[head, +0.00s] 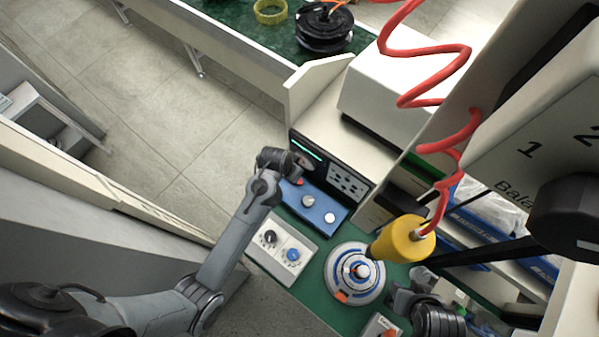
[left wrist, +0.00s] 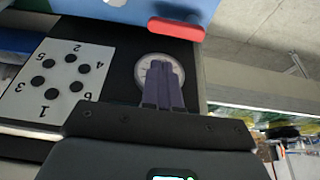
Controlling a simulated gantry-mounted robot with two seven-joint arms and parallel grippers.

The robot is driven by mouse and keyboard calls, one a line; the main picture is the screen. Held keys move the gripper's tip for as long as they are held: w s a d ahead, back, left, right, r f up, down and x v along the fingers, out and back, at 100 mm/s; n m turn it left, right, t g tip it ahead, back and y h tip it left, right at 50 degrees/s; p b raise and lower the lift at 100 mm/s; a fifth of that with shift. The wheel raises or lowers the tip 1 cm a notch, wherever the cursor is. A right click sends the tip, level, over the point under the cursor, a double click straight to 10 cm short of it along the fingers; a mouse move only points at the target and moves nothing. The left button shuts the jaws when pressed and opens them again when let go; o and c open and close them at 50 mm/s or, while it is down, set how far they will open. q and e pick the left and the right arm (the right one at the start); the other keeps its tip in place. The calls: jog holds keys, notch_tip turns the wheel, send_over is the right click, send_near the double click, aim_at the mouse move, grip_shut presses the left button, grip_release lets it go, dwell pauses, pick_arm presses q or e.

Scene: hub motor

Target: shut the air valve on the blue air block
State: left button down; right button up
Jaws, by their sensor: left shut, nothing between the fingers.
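The blue air block (head: 318,206) lies on the green bench in the head view, with two pale round knobs on top. Its red valve lever (head: 299,182) shows at its far left end, close to my left gripper (head: 302,163). In the left wrist view the block (left wrist: 180,9) is at the top edge, and the red lever (left wrist: 177,28) lies across its near edge. My left gripper (left wrist: 163,87) is shut and empty, apart from the lever, with its fingers in front of a round gauge (left wrist: 147,66). My right gripper (head: 400,298) is partly visible at lower right; its jaws are unclear.
A white panel with numbered holes (left wrist: 57,81) is beside the gauge on a black unit (head: 308,147). A white box with two knobs (head: 281,249) sits in front of the block. A hub motor (head: 344,287) and a yellow tool (head: 407,238) on a red coiled hose are to the right.

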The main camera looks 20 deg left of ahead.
pick_arm(q)
jog(key=x, duration=0.9)
jog(key=shift+w, duration=0.1)
jog(key=shift+w+f, duration=0.15)
jog(key=shift+f, duration=0.3)
jog(key=shift+w, duration=0.1)
